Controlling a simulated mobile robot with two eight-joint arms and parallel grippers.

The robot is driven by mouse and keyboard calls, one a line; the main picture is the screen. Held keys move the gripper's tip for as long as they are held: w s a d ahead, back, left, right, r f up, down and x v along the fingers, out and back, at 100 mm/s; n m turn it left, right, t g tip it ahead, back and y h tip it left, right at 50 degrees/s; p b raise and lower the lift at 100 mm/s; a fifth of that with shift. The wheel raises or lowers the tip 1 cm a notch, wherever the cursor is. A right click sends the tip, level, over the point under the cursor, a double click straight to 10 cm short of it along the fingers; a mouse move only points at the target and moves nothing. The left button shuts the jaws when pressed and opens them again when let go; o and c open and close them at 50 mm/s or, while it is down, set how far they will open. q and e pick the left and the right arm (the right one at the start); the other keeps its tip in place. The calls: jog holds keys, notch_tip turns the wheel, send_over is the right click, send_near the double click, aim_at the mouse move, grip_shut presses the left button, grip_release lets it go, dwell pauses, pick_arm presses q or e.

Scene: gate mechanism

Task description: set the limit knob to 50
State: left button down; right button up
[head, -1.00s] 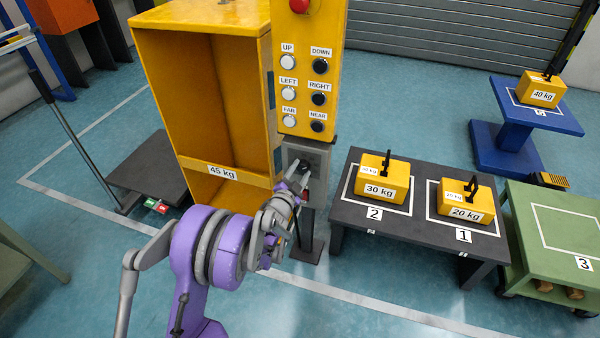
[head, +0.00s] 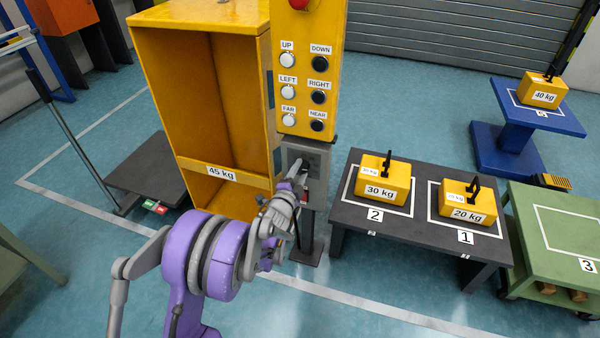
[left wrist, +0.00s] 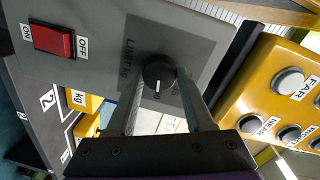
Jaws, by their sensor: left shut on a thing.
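The limit knob (left wrist: 157,72) is black and round, with a white pointer line, on the grey panel (left wrist: 95,50) marked LIMIT in the left wrist view. The line points down the picture; the scale figures near it are too small or covered to read. My left gripper (left wrist: 158,84) is shut on the knob, one finger on each side. In the head view my left gripper (head: 298,175) is at the grey control box (head: 317,160) below the yellow button panel and hides the knob. My right gripper is not in view.
A red ON/OFF switch (left wrist: 54,41) sits on the same panel. The yellow button panel (head: 304,105) is just above the box. A yellow 45 kg frame (head: 205,110) stands to the left. A dark table (head: 400,232) with 30 kg and 20 kg weights stands to the right.

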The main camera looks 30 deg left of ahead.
pick_arm(q)
jog(key=shift+c, duration=1.4)
grip_release()
jog(key=shift+s, duration=0.1)
jog(key=p+v, duration=0.2)
jog(key=v, duration=0.8)
jog(key=shift+s, duration=0.35)
jog(key=shift+d, duration=0.1)
